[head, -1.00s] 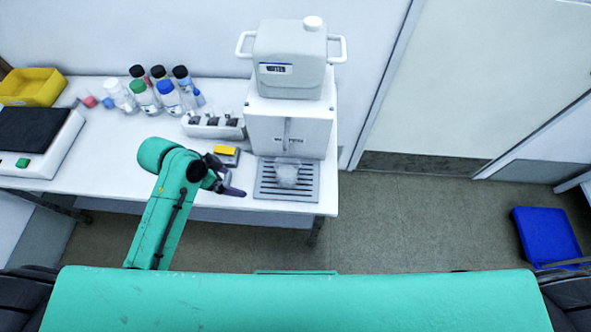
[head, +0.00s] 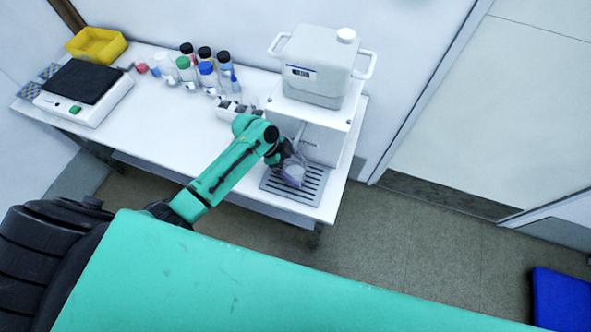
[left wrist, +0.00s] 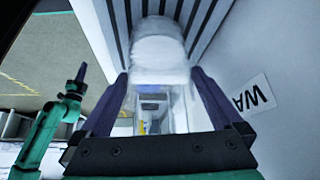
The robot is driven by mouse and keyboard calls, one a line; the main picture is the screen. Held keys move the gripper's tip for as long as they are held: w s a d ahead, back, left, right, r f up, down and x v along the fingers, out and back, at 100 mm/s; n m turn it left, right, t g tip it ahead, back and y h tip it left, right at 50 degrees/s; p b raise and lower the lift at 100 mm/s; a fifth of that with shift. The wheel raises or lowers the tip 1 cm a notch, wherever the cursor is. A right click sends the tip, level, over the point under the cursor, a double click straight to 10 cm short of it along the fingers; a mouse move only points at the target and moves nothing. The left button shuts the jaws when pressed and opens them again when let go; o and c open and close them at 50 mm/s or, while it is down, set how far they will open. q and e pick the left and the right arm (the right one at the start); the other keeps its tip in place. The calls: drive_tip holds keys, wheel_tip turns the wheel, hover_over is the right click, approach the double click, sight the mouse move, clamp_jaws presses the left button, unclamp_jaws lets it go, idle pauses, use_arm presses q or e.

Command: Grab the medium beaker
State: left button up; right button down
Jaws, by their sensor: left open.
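The beaker (head: 292,175), clear glass, stands on the slatted drip tray (head: 314,181) below the white dispenser. In the left wrist view the beaker (left wrist: 160,62) is between the two dark fingers of my left gripper (left wrist: 157,85), which are apart on either side of it. In the head view my left gripper (head: 285,160) is at the beaker and partly covers it. Whether the fingers touch the glass cannot be told.
The white water dispenser (head: 318,70) stands close behind the beaker. Several capped bottles (head: 207,75), a yellow bin (head: 97,46) and a scale (head: 84,88) are further left on the white table (head: 150,125). A blue bin (head: 562,300) is on the floor at right.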

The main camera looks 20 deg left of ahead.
use_arm(q)
drive_tip(key=x, duration=0.3)
drive_tip(key=shift+a, duration=0.1)
drive_tip(key=c, duration=1.3)
